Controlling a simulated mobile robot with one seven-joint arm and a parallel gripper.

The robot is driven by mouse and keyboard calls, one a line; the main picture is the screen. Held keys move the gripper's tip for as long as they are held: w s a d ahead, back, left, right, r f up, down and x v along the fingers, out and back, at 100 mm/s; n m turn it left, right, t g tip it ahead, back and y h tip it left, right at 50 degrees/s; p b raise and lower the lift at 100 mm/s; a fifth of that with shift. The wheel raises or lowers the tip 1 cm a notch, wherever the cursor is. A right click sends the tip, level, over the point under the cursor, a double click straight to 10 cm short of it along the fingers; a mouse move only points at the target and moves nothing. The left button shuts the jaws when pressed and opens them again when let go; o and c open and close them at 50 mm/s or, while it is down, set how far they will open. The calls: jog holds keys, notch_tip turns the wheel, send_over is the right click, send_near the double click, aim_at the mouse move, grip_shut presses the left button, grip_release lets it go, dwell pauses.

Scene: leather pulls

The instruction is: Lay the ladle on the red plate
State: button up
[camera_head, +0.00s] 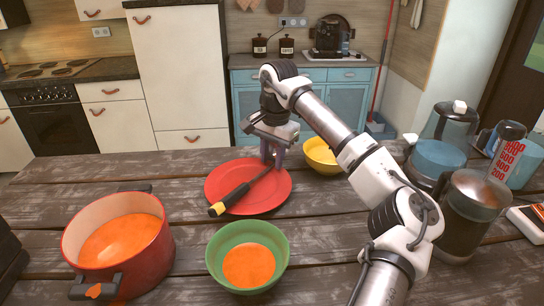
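The red plate (279,193) lies on the wooden table. The ladle, with a black and yellow handle (227,202) and a dark shaft, stretches diagonally across the plate. Its yellow tip is at the plate's front left edge, and its other end runs to the plate's back edge by my gripper. I cannot make out its bowl. My gripper (272,158) points down at the back edge of the plate, by the far end of the shaft. Its fingers are small and partly hidden, so I cannot tell whether they grip the ladle or whether it rests fully on the plate.
A red pot (153,255) with orange contents stands front left. A green bowl (217,258) with orange contents is in front of the plate. A yellow bowl (322,157) is right of my gripper. A blue-lidded pot (438,157), a jug (466,222) and other vessels crowd the right.

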notch_tip(320, 180, up, 12)
jog(key=b, duration=0.1)
jog(key=shift+s+d, duration=0.25)
jog(key=shift+d, duration=0.1)
